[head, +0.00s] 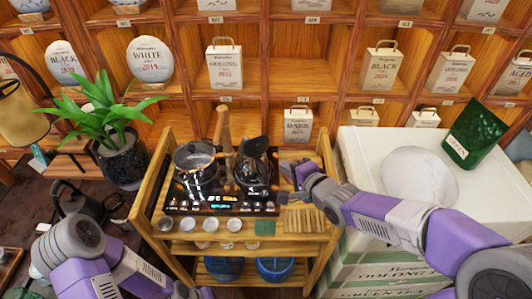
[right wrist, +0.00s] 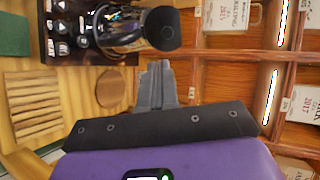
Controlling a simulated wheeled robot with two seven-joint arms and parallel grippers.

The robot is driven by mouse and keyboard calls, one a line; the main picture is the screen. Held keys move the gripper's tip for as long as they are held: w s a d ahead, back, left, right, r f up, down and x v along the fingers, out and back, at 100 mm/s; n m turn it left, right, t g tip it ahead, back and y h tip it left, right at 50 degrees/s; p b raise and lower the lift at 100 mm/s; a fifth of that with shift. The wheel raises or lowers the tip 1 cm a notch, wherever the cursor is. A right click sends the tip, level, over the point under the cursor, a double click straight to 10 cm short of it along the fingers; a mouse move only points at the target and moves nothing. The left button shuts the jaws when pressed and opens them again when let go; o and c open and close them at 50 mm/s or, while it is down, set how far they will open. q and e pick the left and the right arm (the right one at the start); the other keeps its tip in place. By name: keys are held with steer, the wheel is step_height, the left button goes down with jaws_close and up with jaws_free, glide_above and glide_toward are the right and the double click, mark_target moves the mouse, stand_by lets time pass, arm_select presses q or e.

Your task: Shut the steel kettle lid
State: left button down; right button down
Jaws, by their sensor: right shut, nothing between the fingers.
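The steel kettle (head: 253,175) stands on the black stove panel on the wooden cart, right of a second pot. Its dark lid (head: 254,147) looks tilted up at the top. In the right wrist view the shiny kettle body (right wrist: 112,30) is at the top, with a round black part (right wrist: 163,30) at its right side. My right gripper (head: 289,172) is just right of the kettle, apart from it. Its fingers (right wrist: 155,72) are shut and empty, pointing toward the kettle. My left arm is at the lower left; its fingers are not visible.
A glass pot (head: 195,162) stands left of the kettle. Small cups (head: 203,226) line the cart's front. A slatted wooden piece (head: 303,219) and a round wooden disc (right wrist: 111,88) lie nearby. Shelves with tea boxes rise behind; a white box (head: 352,170) stands at right.

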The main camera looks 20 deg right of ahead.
steer(key=b, duration=0.3)
glide_toward(261, 148)
steer(key=f+x, duration=0.1)
steer(key=x, duration=0.4)
steer(key=shift+w+a+r, duration=0.15)
steer(key=shift+w, duration=0.45)
